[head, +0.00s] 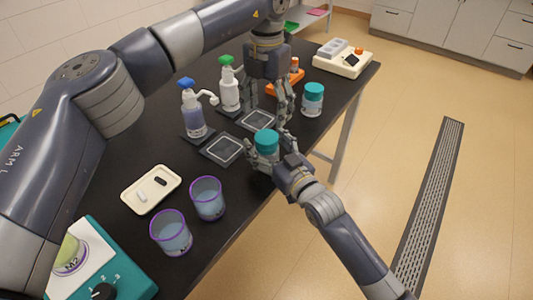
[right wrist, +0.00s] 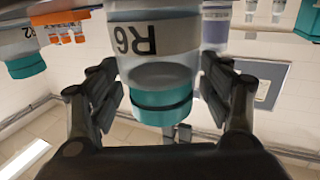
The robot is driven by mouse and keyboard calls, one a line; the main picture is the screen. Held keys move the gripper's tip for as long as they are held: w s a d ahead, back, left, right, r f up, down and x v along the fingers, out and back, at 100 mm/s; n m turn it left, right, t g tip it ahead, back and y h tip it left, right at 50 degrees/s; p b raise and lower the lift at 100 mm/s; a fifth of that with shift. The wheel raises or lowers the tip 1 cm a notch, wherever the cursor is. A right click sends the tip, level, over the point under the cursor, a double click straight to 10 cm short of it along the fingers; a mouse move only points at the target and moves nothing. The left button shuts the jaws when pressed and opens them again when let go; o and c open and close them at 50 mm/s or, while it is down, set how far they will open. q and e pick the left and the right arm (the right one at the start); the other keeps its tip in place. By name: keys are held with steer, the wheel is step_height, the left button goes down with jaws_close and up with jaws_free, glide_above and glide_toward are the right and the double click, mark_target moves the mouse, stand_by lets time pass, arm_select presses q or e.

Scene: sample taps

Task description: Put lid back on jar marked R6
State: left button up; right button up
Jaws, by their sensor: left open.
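The jar marked R6 (right wrist: 155,40) appears upside down in the right wrist view, whose picture is inverted. It is clear, with a white label. A teal lid (right wrist: 160,105) is at its mouth; whether it is fully seated I cannot tell. In the head view the teal lid (head: 266,140) tops the jar near the table's right edge. My right gripper (head: 276,155) is shut on the jar's sides, with fingers on both sides (right wrist: 158,85). Its base is hidden in the head view. My left gripper (head: 284,105) is open and empty, just behind and above the jar.
Another teal-lidded jar (head: 312,98) stands behind to the right, near an orange rack (head: 297,77) and a white device (head: 343,58). Two pump bottles (head: 193,113) (head: 229,90), black square pads (head: 222,149), a tray (head: 137,199) and two purple-rimmed cups (head: 207,200) (head: 171,236) occupy the black table.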

jaws_close()
arm_select(q)
steer(key=n, duration=1.9)
steer(key=shift+n, duration=0.3)
steer(key=n, duration=0.7)
steer(key=shift+n, duration=0.4)
steer(key=n, duration=0.4)
